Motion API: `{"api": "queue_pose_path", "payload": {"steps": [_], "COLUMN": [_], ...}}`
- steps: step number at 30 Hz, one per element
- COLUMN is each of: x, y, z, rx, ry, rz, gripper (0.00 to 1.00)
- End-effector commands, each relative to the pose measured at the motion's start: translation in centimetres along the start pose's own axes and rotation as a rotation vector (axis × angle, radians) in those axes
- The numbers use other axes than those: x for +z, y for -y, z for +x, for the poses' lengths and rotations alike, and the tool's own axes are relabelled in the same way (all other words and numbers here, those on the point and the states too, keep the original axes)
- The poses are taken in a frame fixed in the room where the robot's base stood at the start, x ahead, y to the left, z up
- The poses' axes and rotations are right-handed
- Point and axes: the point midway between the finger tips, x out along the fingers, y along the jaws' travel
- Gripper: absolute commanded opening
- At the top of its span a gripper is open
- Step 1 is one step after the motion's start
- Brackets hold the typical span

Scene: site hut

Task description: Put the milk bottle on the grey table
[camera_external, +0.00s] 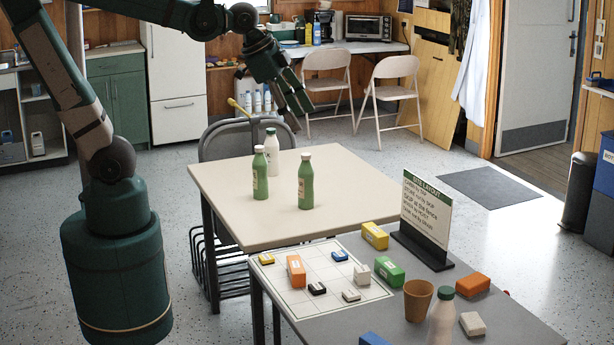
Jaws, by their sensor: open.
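A white milk bottle with a green cap (272,152) stands upright on the cream table (228,180), behind two green bottles. A similar pale bottle with a green cap (441,318) stands on the grey table (335,325), partly cut off by the bottom edge of the picture. My gripper (293,112) hangs in the air above and to the right of the white bottle on the cream table. It is open and nothing shows between its fingers.
Green bottles (305,182) (260,174) stand near the white one. The grey table carries a gridded sheet (305,270) with small coloured blocks, a sign (426,215), a brown cup (418,300) and more blocks. The cream table's front is clear.

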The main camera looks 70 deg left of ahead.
Motion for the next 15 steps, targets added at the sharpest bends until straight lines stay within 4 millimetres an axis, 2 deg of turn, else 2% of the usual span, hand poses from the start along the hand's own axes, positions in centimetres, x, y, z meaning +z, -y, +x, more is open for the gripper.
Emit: {"api": "queue_pose_path", "payload": {"steps": [1,6,15], "x": [1.2,4.5,9.8], "y": [0.2,0.6,0.9], "z": [-0.3,-1.1,-1.8], "rx": [-0.011,-0.045,-0.097], "ry": [-0.005,-0.030,-0.079], "rz": [-0.050,-0.224,-0.511], "gripper": [0.51,0.51,0.51]}}
